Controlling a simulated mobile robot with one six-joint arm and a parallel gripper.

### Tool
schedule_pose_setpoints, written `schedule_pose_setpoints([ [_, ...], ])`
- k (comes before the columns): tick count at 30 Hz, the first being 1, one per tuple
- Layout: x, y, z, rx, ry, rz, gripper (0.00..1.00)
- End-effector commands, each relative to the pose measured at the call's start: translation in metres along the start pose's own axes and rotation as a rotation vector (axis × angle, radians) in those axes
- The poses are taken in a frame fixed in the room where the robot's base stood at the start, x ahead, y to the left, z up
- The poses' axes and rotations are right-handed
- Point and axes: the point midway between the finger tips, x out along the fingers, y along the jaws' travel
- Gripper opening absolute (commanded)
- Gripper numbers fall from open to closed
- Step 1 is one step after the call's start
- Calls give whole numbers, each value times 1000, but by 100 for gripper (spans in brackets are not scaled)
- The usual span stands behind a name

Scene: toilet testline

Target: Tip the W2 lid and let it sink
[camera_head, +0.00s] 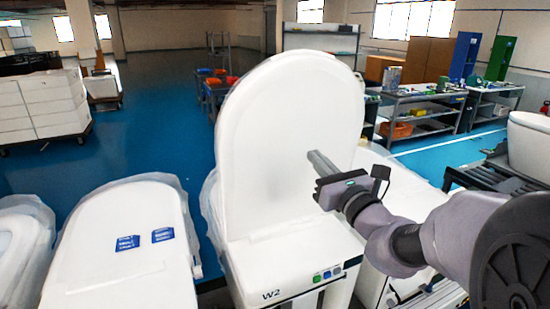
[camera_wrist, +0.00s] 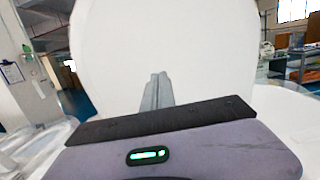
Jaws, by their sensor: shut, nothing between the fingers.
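The W2 toilet lid (camera_head: 285,130) stands raised and upright, a large white rounded panel above its white base. The base (camera_head: 300,265) carries the label W2 and small coloured buttons on its front. My gripper (camera_head: 312,156) is shut and empty, its fingers pointing at the lid's face around mid-height toward the right side. In the wrist view the lid (camera_wrist: 205,45) fills most of the picture behind my shut fingers (camera_wrist: 158,78). The fingertips look close to the lid; I cannot tell whether they touch it. The seat and bowl under the lid are hidden.
A closed, plastic-wrapped toilet (camera_head: 120,240) with blue stickers stands left of W2, and another (camera_head: 22,245) at the far left. A white toilet (camera_head: 530,145) sits on a rack at right. Grey workbenches (camera_head: 425,115) stand behind. Blue floor (camera_head: 160,110) is open at the back.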

Motion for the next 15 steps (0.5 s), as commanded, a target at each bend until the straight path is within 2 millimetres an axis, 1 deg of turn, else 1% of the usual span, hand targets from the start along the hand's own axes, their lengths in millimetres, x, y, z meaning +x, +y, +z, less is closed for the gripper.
schedule_pose_setpoints([
  [1, 7, 0, 1, 1, 1, 1, 0],
  [3, 13, 1, 1, 0, 1, 1, 0],
  [12, 15, 1, 0, -1, 1, 1, 0],
  [15, 19, 1, 0, -1, 0, 1, 0],
])
